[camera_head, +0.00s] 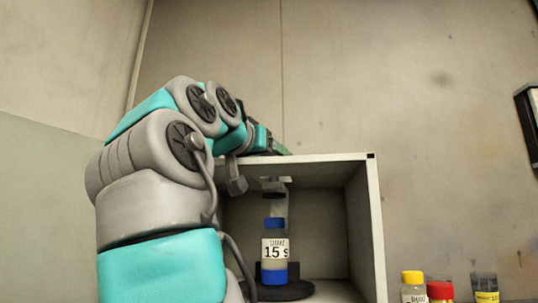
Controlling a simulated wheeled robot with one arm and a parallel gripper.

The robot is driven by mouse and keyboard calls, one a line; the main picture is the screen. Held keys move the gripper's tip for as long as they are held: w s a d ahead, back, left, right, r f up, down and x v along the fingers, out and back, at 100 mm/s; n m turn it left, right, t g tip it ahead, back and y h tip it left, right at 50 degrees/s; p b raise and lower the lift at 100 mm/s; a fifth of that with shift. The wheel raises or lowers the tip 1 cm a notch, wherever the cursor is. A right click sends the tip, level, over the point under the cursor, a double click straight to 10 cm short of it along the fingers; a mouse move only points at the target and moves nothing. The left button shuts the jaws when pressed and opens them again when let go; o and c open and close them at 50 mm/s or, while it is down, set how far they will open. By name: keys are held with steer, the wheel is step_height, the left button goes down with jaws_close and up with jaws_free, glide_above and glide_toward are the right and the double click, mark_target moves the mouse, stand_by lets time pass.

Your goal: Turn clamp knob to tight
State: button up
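A bottle (274,250) with a blue cap, a blue base and a white label reading "SHAKE 15 S" stands upright inside an open-fronted box (370,225). A grey clamp-like fitting (277,184) is just above the bottle, under the box's top. I cannot pick out the clamp knob or tell its setting. My arm rises at the left and reaches over the box's top edge. My gripper is near the arm's far end (268,145), by the top edge, too small and hidden to read its fingers. I cannot tell whether it touches anything.
A dark round base (285,291) lies under the bottle. At the lower right stand a yellow-capped bottle (413,287), a red-capped bottle (440,292) and a dark-capped container (486,289). A dark-framed panel (529,120) is on the right wall. The box's side wall bounds the space.

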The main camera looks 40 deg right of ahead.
stand_by(0.3)
steer(key=o, duration=1.4)
steer(key=shift+c, duration=0.2)
steer(key=shift+a, duration=0.1)
steer(key=v, duration=0.7)
steer(key=shift+s+a, duration=0.1)
steer(key=shift+a, duration=0.2)
